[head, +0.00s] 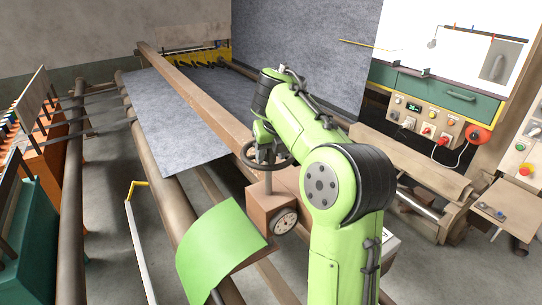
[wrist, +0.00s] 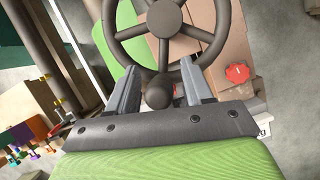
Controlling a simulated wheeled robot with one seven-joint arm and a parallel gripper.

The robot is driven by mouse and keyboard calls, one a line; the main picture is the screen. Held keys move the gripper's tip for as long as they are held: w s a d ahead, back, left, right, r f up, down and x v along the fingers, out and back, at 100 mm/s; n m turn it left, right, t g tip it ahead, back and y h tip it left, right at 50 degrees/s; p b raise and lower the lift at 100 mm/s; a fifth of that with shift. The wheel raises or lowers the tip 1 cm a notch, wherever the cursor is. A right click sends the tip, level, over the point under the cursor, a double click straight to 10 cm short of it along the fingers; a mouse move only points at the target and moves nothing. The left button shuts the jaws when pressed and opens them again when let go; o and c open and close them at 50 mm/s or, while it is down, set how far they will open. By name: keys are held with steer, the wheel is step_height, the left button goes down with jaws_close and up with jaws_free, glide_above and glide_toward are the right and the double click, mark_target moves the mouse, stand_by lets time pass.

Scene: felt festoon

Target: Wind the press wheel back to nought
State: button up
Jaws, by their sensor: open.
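The press wheel (head: 267,163) is a dark spoked handwheel on a post above a brown box, partly hidden by my green arm in the head view. In the wrist view the wheel (wrist: 168,22) fills the top, with a rounded knob (wrist: 160,92) at its near rim. A round dial (head: 284,221) is on the box's front; its reading is too small to tell. My gripper (wrist: 158,90) is open, its two grey fingers on either side of the knob, with gaps showing. In the head view the fingers are hidden behind my arm near the wheel.
A red knob (wrist: 237,73) sits on the brown housing right of the wheel. A green curved panel (head: 222,248) stands at the front. A long brown beam (head: 195,95) crosses over grey felt (head: 175,118). A control panel (head: 425,120) stands at the right.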

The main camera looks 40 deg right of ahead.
steer(key=shift+w, duration=0.15)
jaws_close()
stand_by(0.4)
